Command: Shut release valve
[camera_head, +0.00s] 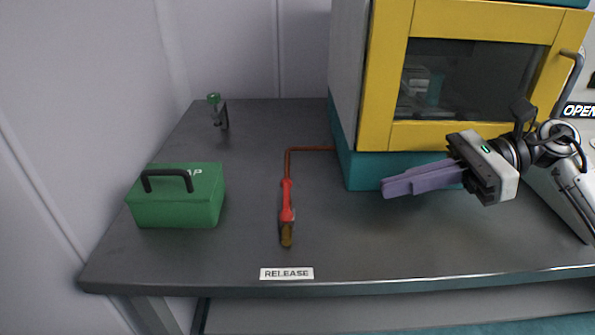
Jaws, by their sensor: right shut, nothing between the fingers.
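The release valve (287,214) lies near the front middle of the table, behind a white RELEASE label (287,274). It has a red handle (286,190) pointing away from me, in line with the pipe, and a brass end toward me. A copper pipe (306,149) runs from it to the machine. My right gripper (386,188) is shut and empty, with its purple fingers pointing left. It is to the right of the valve, apart from it, in front of the machine. My left gripper is not in view.
The rheometer (388,75) with a yellow-framed door stands at the back right, close to my right arm. A green box with a black handle (178,205) sits at the left. A small green-topped fitting (215,105) stands at the back left. The tabletop around the valve is clear.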

